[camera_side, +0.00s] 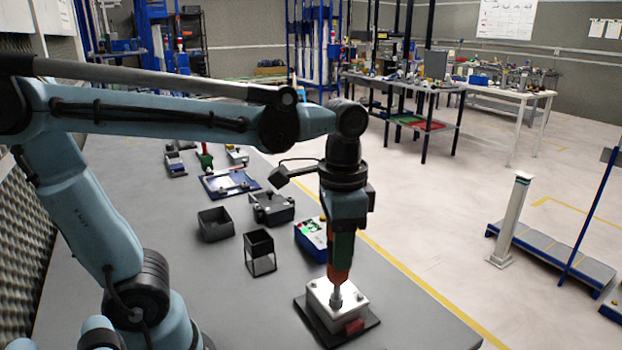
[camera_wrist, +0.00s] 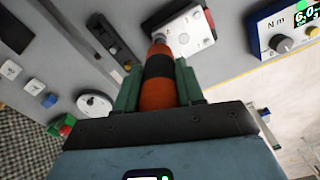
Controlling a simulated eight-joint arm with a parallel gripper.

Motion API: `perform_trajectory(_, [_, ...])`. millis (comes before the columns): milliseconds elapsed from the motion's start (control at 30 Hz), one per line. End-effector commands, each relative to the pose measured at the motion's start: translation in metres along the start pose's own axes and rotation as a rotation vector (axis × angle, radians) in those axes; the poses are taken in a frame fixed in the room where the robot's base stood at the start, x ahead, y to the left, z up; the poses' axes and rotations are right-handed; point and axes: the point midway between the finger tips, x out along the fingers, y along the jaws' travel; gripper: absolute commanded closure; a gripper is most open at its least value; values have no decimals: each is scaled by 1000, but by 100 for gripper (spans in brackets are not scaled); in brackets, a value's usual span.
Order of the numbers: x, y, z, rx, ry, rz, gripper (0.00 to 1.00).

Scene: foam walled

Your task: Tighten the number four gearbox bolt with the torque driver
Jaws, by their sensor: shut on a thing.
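My gripper (camera_side: 342,248) is shut on the torque driver (camera_side: 338,274), which has an orange and black handle. The driver points down, with its metal shaft over the top of the gearbox (camera_side: 322,296), a light grey block on a dark plate. In the wrist view the green fingers of my gripper (camera_wrist: 158,88) clasp the driver (camera_wrist: 158,66) from both sides. The driver's tip is at the left end of the gearbox (camera_wrist: 190,36). Bolt heads show on its top. The contact point is partly hidden, and I cannot tell which bolt is number four.
A blue torque box with an N m display (camera_wrist: 285,32) stands close behind the gearbox; it also shows in the side view (camera_side: 312,240). An open black bin (camera_side: 215,225), a dark frame box (camera_side: 259,252) and a grey fixture (camera_side: 271,208) stand on the grey table (camera_side: 215,310).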

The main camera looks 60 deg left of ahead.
Motion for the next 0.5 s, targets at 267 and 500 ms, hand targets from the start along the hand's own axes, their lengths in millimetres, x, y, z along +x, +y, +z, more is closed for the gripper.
perform_trajectory(267, [4,0,0,0,0,0,96])
perform_trajectory(500, [7,0,0,0,0,0,96])
